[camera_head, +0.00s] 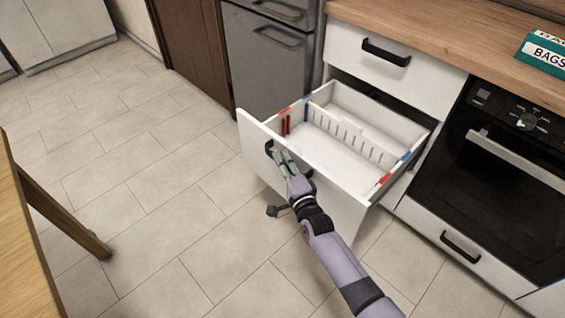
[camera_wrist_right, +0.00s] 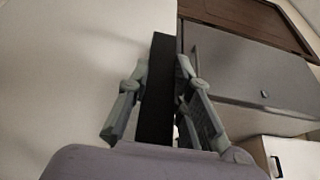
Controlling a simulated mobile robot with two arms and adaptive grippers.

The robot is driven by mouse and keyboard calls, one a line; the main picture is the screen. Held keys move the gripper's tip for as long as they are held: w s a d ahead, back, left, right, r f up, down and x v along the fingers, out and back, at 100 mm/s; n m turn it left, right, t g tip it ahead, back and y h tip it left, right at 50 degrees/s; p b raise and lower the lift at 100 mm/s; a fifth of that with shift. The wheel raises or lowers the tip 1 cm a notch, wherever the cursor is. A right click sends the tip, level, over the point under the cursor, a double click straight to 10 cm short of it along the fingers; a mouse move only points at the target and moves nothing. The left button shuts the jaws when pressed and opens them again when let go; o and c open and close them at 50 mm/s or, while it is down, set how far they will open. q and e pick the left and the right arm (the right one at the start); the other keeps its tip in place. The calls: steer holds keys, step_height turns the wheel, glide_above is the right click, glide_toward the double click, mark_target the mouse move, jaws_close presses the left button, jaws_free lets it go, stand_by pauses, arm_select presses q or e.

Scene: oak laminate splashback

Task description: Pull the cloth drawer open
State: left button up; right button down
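The drawer (camera_head: 340,157) below the top drawer is pulled well out of the cabinet. It is white inside, with slotted dividers, red and blue marks on its edges and a small red item at the left; I see no cloth in it. Its dark bar handle (camera_head: 269,148) is on the front panel. My right gripper (camera_head: 281,156) is at this handle. In the right wrist view, its two fingers (camera_wrist_right: 163,72) lie on either side of the dark handle bar (camera_wrist_right: 158,105), closed around it. My left gripper is not in view.
A shut top drawer (camera_head: 391,62) sits above, under the wooden worktop (camera_head: 455,38). A black oven (camera_head: 490,165) is at the right and a grey cabinet (camera_head: 265,75) behind. A wooden table (camera_head: 25,235) stands at the left. The tiled floor between is clear.

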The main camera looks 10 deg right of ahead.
steer(key=c, duration=1.4)
jaws_free()
steer(key=shift+c, duration=0.2)
steer(key=v, duration=1.2)
